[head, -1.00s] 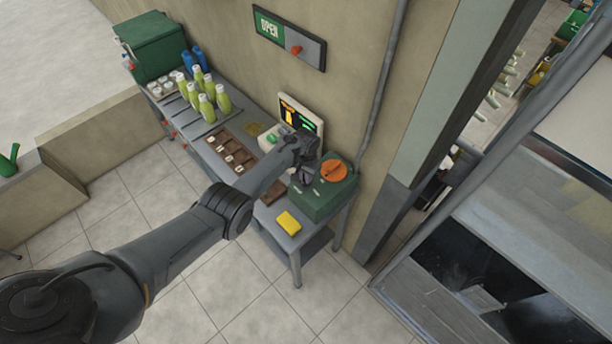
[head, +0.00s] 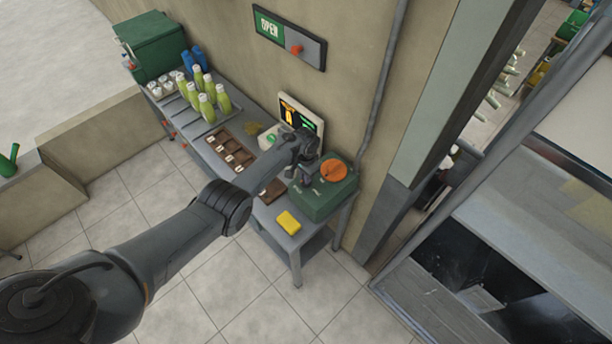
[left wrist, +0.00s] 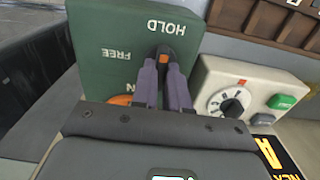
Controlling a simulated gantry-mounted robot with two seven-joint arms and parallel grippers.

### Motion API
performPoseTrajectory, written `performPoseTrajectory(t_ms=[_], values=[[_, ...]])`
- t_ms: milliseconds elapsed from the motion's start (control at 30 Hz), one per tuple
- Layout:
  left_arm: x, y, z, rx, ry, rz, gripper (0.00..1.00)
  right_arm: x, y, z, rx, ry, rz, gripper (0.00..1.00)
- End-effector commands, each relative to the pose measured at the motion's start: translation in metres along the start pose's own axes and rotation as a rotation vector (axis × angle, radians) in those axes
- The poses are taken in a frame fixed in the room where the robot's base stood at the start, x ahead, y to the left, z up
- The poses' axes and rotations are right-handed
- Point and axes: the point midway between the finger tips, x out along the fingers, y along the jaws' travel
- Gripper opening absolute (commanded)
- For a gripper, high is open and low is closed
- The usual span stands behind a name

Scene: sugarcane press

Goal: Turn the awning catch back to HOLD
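The green box (head: 322,203) stands at the near right end of the counter, with an orange disc (head: 333,170) on top. In the left wrist view its top (left wrist: 112,35) carries the words HOLD and FREE and a third, partly covered word. The dark awning catch with an orange mark (left wrist: 163,58) sits just below HOLD, to the right of FREE. My left gripper (left wrist: 162,72) has its fingers close together on either side of the catch and appears shut on it. In the head view the left gripper (head: 304,176) is over the box's left side and hides the catch. My right gripper is out of view.
A pale dial unit (left wrist: 250,92) with green and grey buttons stands close beside the box, by a lit screen (head: 300,115). A yellow sponge-like block (head: 288,222) lies in front. Brown trays (head: 232,150) and bottles (head: 207,100) fill the counter further left.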

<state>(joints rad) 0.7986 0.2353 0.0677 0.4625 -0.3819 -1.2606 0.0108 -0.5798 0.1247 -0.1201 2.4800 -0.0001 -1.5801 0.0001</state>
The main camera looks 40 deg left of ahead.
Motion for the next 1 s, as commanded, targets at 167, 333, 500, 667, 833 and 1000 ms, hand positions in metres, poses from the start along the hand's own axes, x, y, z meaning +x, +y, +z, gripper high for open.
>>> performPoseTrajectory(t_ms=[167,333,500,667,833,1000], values=[[0.0,0.0,0.0,0.001,0.0,0.0,0.39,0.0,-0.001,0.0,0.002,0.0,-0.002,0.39],[0.0,0.0,0.0,0.0,0.0,0.0,0.39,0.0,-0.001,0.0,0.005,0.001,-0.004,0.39],[-0.004,0.0,0.0,0.0,0.001,0.0,0.39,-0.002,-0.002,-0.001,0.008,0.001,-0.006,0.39],[-0.02,0.0,0.0,0.001,0.001,0.0,0.39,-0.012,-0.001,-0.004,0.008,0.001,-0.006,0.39],[-0.049,0.0,-0.001,0.001,0.003,0.0,0.39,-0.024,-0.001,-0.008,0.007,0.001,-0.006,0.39],[-0.076,0.0,-0.001,0.001,0.003,0.001,0.39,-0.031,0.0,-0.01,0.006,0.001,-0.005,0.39]])
